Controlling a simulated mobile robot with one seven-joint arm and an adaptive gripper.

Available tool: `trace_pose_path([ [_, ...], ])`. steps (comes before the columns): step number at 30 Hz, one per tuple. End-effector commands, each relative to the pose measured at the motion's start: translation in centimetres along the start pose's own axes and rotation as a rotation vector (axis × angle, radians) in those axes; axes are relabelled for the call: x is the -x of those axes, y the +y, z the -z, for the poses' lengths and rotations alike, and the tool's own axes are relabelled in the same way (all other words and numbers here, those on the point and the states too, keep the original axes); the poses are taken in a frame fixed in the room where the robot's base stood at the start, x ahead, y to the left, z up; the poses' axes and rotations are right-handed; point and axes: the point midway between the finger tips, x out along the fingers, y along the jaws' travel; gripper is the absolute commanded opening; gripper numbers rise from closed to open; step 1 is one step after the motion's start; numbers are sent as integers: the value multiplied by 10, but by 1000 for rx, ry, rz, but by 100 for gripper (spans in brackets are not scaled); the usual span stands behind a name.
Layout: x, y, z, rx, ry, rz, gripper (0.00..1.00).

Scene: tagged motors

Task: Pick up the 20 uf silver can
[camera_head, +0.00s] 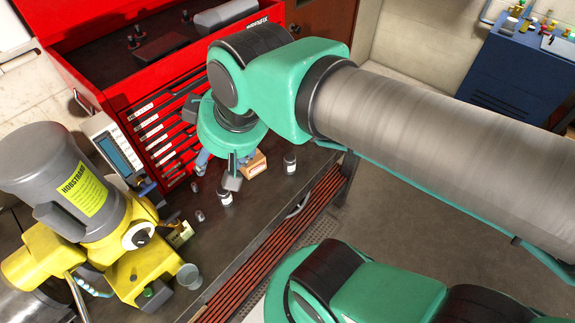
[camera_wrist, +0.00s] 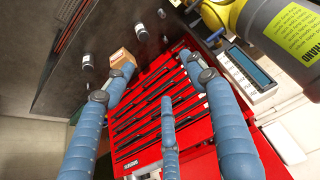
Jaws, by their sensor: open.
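Several small cans stand on the dark bench. One silver can with a white label (camera_head: 225,197) is just below my gripper (camera_head: 217,172) in the head view; it also shows in the wrist view (camera_wrist: 141,33). A similar can (camera_head: 289,164) stands further right, beyond a small cardboard box, and at the left in the wrist view (camera_wrist: 87,63). Two smaller silver cans (camera_head: 199,214) (camera_head: 194,187) are to the left. The labels are too small to read, so I cannot tell which is 20 uf. My gripper's blue fingers (camera_wrist: 158,70) are spread, empty and above the bench.
The cardboard box (camera_head: 255,163) sits close to my gripper. A red tool chest (camera_head: 160,120) stands behind. A yellow and grey machine (camera_head: 75,190), a meter (camera_head: 112,148) and a clear cup (camera_head: 189,276) are at the left. The bench's front edge is at the right.

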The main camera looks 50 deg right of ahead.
Motion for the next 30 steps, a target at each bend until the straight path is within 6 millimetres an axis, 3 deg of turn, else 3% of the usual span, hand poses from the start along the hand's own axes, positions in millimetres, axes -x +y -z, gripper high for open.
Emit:
trace_pose_path([
  [8,-28,39,19,12,-85,-40,56],
  [17,-82,114,31,37,-224,-69,56],
  [23,-120,170,21,49,-314,-61,56],
  [30,-166,237,-10,54,-411,-26,56],
])
